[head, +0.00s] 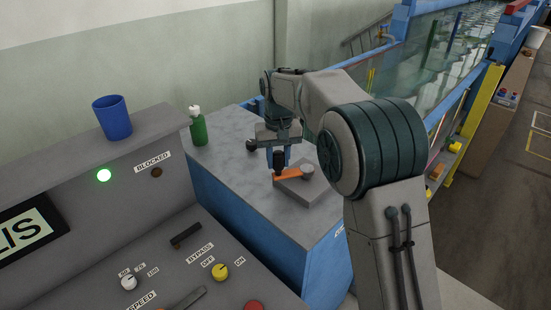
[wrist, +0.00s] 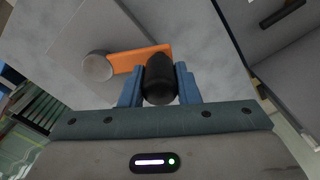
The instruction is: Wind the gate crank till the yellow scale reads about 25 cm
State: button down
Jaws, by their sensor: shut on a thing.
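The gate crank has an orange arm (head: 288,174), a round grey hub (head: 307,170) and a black knob (head: 279,158). It sits on a grey block (head: 312,190) on top of a blue cabinet. In the wrist view the orange arm (wrist: 140,57) runs from the grey hub (wrist: 97,66) to the black knob (wrist: 160,78). My gripper (head: 279,166) points down and is shut on the black knob; its blue fingers (wrist: 159,85) flank the knob. In the head view the arm points left from the hub. I cannot make out a yellow scale with readable figures.
A control desk (head: 60,185) with a blue cup (head: 112,117), a lit green lamp (head: 104,175) and knobs is at left. The glass flume (head: 430,75) runs behind my arm. The cabinet top around the block is mostly clear.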

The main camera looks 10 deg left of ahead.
jog(key=shift+a+r, duration=0.1)
jog(key=shift+r, duration=0.05)
jog(key=c, duration=1.1)
grip_release()
notch_tip(320, 180, up, 14)
jog(key=shift+f, duration=0.2)
